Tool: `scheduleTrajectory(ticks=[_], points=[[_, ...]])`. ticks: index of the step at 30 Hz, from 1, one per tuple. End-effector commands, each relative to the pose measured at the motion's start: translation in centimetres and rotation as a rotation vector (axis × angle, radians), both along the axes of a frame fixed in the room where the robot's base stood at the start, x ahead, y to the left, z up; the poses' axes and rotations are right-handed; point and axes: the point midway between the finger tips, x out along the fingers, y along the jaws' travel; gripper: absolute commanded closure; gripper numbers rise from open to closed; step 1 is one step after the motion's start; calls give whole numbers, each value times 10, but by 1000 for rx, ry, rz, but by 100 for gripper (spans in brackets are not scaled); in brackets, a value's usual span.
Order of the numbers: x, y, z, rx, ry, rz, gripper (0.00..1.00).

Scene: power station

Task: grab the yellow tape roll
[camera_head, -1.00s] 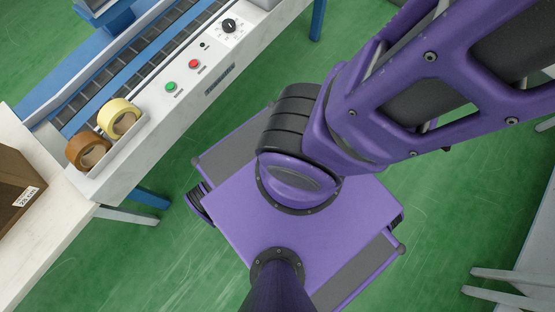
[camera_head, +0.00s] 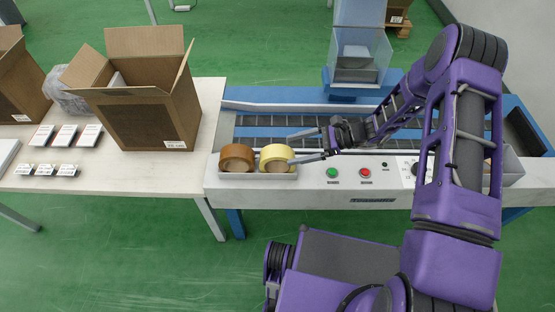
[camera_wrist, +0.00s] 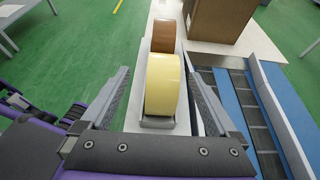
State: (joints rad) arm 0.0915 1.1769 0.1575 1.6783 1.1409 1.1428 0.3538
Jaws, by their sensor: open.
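The yellow tape roll (camera_head: 276,158) stands upright in a small white tray (camera_head: 258,176) on the front edge of the conveyor unit. A brown tape roll (camera_head: 237,158) stands beside it on the left in the same tray. My gripper (camera_head: 307,146) is open and just right of the yellow roll. In the wrist view the yellow roll (camera_wrist: 162,84) lies ahead, between the lines of the two spread fingers of my gripper (camera_wrist: 162,92), with nothing held. The brown roll (camera_wrist: 163,36) shows behind it. I cannot tell whether a finger touches the yellow roll.
Green and red buttons (camera_head: 348,173) and a dial sit on the panel to the right. The conveyor belt (camera_head: 270,132) runs behind the tray. An open cardboard box (camera_head: 150,110) stands on the white table (camera_head: 120,187) at left, with small boxed items farther left.

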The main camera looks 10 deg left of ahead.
Motion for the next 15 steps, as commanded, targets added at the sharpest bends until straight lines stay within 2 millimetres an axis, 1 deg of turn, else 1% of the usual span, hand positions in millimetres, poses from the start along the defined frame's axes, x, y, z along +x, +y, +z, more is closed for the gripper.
scheduleTrajectory(ticks=[1,8,15], points=[[-1,5,-2,0,0,1,5],[-3,15,-7,-1,-1,1,5],[-8,47,-20,-1,-1,4,5]])
